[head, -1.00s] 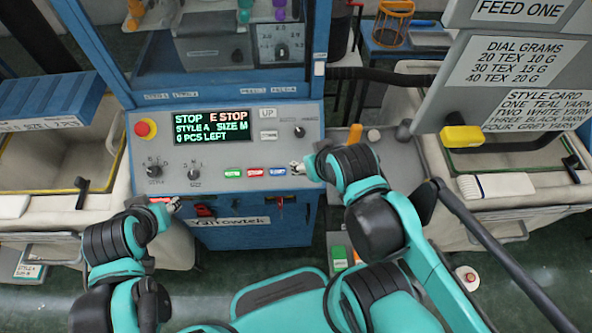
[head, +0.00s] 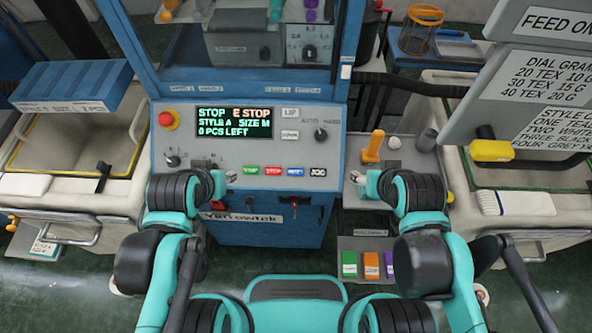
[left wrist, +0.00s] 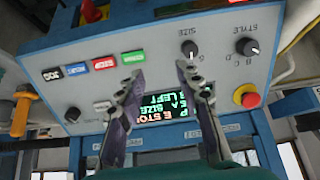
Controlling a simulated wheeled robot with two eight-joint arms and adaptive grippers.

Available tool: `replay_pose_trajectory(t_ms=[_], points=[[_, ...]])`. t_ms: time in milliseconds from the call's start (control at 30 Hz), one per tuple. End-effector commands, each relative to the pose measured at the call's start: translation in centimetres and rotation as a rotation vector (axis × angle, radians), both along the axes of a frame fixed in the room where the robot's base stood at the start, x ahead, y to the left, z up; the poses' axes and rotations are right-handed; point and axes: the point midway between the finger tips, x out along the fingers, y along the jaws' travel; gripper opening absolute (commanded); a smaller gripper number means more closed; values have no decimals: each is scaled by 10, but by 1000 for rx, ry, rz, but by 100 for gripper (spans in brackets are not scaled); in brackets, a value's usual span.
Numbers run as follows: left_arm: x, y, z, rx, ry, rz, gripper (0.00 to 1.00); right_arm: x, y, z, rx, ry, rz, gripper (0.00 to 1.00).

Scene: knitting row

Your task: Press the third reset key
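A row of coloured keys runs along the bottom of the grey control panel (head: 225,150): green (head: 251,171), red (head: 272,171), blue (head: 295,172) and black. The blue key is third from the left; its small label is hard to read. It also shows in the left wrist view (left wrist: 77,69), where the panel appears upside down. My left gripper (head: 231,176) is in front of the panel, just left of the green key. Its fingers (left wrist: 161,70) are apart with nothing between them. My right gripper (head: 355,178) is by the panel's right edge, right of the black key; its fingers are too small to judge.
The screen (head: 234,122) reads STOP, E STOP, STYLE A, SIZE M. A red mushroom button (head: 167,119) on yellow is at the panel's upper left. Knobs sit lower left and right. An orange lever (head: 373,147) stands right of the panel. Fabric bins flank the machine.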

Motion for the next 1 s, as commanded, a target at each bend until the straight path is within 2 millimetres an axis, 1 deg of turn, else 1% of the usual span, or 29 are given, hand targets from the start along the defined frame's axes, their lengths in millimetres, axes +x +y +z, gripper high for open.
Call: replay_pose_trajectory(t_ms=[33, 100, 1000], points=[[0, 0, 0, 0, 0, 0, 16, 0, 0, 0, 0, 0, 0, 56], [0, 0, 0, 0, 0, 0, 0, 0, 0, 0, 0, 0, 0, 56], [0, 0, 0, 0, 0, 0, 0, 0, 0, 0, 0, 0, 0, 56]])
